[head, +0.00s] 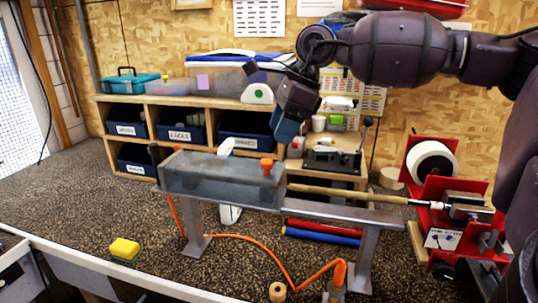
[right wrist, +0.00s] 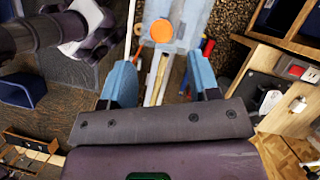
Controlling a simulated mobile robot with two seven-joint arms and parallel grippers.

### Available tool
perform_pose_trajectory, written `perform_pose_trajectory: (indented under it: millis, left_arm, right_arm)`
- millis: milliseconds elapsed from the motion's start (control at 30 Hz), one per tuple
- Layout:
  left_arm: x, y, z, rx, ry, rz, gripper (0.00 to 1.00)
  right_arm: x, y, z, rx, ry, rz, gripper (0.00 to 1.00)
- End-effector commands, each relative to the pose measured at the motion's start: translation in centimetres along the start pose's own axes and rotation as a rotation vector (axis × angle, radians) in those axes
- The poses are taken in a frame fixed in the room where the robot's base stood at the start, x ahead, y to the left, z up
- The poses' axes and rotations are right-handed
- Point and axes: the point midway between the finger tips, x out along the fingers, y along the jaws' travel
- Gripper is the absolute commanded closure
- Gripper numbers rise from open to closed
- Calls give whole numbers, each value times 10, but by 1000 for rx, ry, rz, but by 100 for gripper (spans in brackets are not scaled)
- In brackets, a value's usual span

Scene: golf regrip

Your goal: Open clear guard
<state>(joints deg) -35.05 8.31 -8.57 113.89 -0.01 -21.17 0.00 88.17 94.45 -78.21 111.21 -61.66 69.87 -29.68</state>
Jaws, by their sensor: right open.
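The clear guard (head: 215,180) is a long see-through box cover. It sits down over the left part of a grey metal bench stand (head: 345,211). An orange knob (head: 267,166) stands up at its right end. My right gripper (head: 286,130) is open and empty, pointing down above the guard's right end, apart from the knob. In the right wrist view the blue fingers (right wrist: 162,82) are spread, with the orange knob (right wrist: 162,31) ahead of them and part of the guard (right wrist: 190,12) around it.
A golf club shaft (head: 350,195) runs from the guard to a red clamp (head: 455,210) at the right. Wooden cubbies (head: 175,105) with blue bins stand behind. An orange hose (head: 255,243), a yellow sponge (head: 125,249) and a tape roll (head: 278,292) lie in front. The left worktop is mostly clear.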

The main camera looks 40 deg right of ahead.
Motion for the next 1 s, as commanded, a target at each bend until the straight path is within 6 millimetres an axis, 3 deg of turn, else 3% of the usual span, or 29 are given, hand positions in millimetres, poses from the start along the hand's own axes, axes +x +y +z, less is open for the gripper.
perform_pose_trajectory:
  millis: [200, 400, 867, 1000]
  left_arm:
    - [-1, 0, -5, 0, 6, 1, 100]
    - [0, 0, -9, 1, 11, 1, 100]
    - [0, 1, -9, -2, 10, 2, 100]
    - [0, 1, -9, -2, 10, 2, 100]
  right_arm:
    - [37, 1, 1, -1, 1, 2, 44]
    - [61, 0, 1, 0, 0, 1, 44]
    - [71, 0, 0, 0, -1, -1, 44]
    - [71, 0, 0, 1, 0, -1, 66]
